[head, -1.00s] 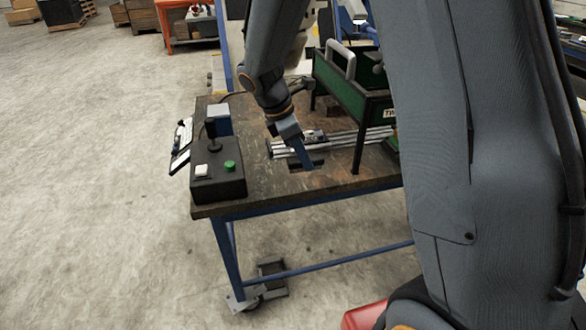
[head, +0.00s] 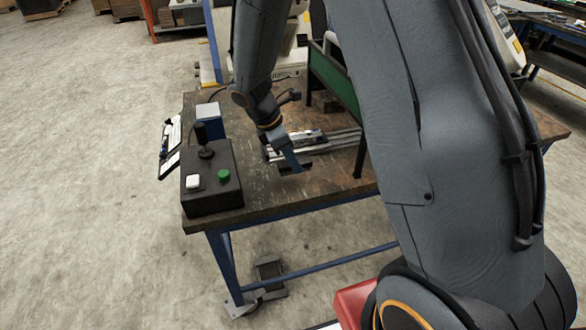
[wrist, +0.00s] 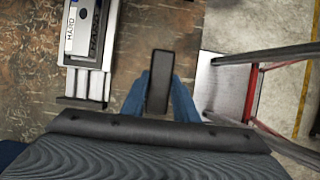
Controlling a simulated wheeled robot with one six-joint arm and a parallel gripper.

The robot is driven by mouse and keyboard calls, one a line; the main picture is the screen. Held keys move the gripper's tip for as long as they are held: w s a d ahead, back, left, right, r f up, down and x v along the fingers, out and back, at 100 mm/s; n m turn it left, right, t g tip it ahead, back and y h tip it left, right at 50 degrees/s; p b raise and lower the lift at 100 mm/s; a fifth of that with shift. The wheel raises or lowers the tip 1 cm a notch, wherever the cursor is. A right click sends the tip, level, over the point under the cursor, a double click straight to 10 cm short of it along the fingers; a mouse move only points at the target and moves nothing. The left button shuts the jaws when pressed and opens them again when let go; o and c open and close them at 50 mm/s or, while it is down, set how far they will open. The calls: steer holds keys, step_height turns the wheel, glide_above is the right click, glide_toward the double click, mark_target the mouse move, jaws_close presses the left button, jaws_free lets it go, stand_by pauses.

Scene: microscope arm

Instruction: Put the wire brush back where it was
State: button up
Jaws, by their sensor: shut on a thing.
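The wire brush appears in the wrist view as a dark, narrow block (wrist: 160,82) between the blue fingers of my gripper (wrist: 160,100). My gripper is shut on it. Its bristles cannot be made out. In the head view my gripper (head: 294,162) points down over the workbench (head: 245,185), with the dark brush (head: 305,166) at its fingertips, close to the top. Whether the brush touches the bench cannot be told.
Metal rails (head: 340,141) with a box marked HARD (wrist: 88,28) lie just behind and left of the brush. A control box (head: 212,180) with a joystick and green button stands left. A green-panelled stand (head: 333,80) is behind right. The bench's front edge is near.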

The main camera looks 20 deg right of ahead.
steer(key=shift+f, duration=1.85)
steer(key=shift+f, duration=0.15)
steer(key=o, duration=1)
steer(key=b+v, duration=0.1)
steer(key=v, duration=1)
steer(key=shift+a+r+b, duration=0.1)
steer(key=shift+r+b, duration=0.25)
steer(key=shift+b, duration=0.05)
steer(key=shift+s+r, duration=0.15)
steer(key=shift+r, duration=0.05)
steer(key=s+d+m+y, duration=0.1)
steer(key=s+m, duration=0.4)
steer(key=m, duration=0.1)
steer(key=s+d+m+y, duration=0.2)
steer(key=s+m, duration=0.4)
steer(key=s+d+m+y, duration=0.1)
steer(key=s+d+m, duration=0.1)
steer(key=s+m, duration=0.4)
steer(key=shift+f+t, duration=0.3)
steer(key=shift+t, duration=0.1)
